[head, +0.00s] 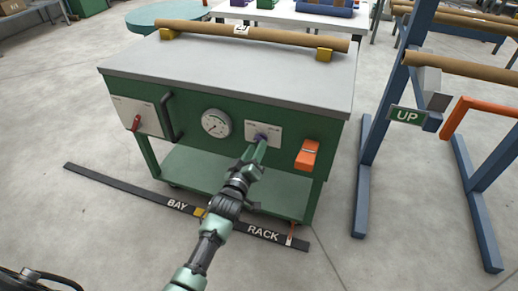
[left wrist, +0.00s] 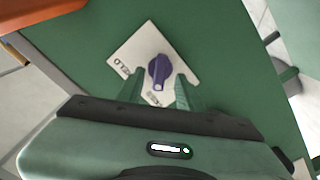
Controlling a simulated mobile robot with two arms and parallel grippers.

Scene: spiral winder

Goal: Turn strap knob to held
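The purple strap knob (left wrist: 159,70) sits on a white label plate (left wrist: 146,52) on the green cart front. In the left wrist view a label reading HELD is at the plate's left corner, and a second label, too small to read, is at its lower corner. The knob's light mark is at its lower end, towards that second label. My left gripper (left wrist: 158,90) is open, its two green fingers on either side of the knob with gaps visible. In the head view my left gripper (head: 261,143) covers part of the knob. My right gripper is not in view.
The cart front also carries a gauge (head: 215,123), a red lever (head: 136,122), a black handle (head: 172,116) and an orange part (head: 307,154). A brown tube (head: 255,33) lies on yellow supports on top. A blue rack (head: 368,150) with an UP sign stands right.

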